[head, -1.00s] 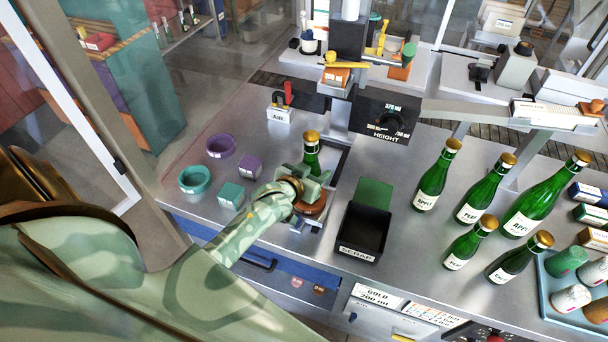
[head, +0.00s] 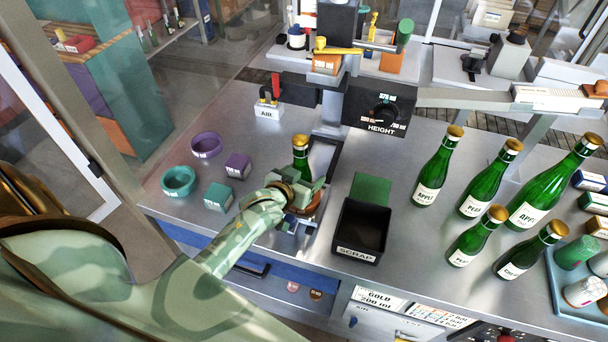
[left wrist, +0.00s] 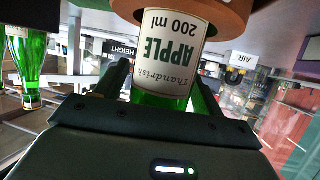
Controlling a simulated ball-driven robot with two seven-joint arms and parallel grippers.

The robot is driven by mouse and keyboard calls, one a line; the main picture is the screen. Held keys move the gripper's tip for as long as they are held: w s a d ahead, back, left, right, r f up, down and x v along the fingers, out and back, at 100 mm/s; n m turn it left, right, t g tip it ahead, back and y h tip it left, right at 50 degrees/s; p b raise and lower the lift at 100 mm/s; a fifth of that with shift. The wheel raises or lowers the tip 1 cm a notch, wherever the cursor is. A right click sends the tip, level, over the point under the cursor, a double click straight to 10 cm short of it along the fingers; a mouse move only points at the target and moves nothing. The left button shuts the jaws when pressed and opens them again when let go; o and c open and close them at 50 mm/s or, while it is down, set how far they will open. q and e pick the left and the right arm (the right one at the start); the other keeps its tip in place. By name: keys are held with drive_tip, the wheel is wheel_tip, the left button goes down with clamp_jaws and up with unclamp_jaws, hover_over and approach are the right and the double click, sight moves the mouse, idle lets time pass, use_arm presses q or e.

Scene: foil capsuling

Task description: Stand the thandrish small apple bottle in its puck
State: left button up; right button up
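The thandrish apple bottle (head: 300,158) is green with a gold cap and stands about upright at the capsuling station. In the left wrist view its label (left wrist: 170,48) shows upside down, reading Thandrish Apple 200 ml. My left gripper (head: 303,192) is around the bottle's body; in the left wrist view its fingers (left wrist: 163,88) are closed against both sides. The terracotta puck (head: 314,210) is at the bottle's lower end, partly hidden by my gripper; it also shows in the left wrist view (left wrist: 235,14). Whether the base is fully seated cannot be told. My right gripper is not in view.
The black scrap bin (head: 362,230) stands just right of the station. Several green bottles (head: 430,178) stand farther right. Purple (head: 205,146) and teal (head: 178,181) rings and small boxes lie to the left. The height unit (head: 380,112) is behind the bottle.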

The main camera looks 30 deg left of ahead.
use_arm(q)
drive_tip(key=shift+r, duration=0.2)
drive_tip(key=p+v, duration=0.1)
drive_tip(key=v, duration=1.1)
drive_tip(key=shift+d, duration=0.15)
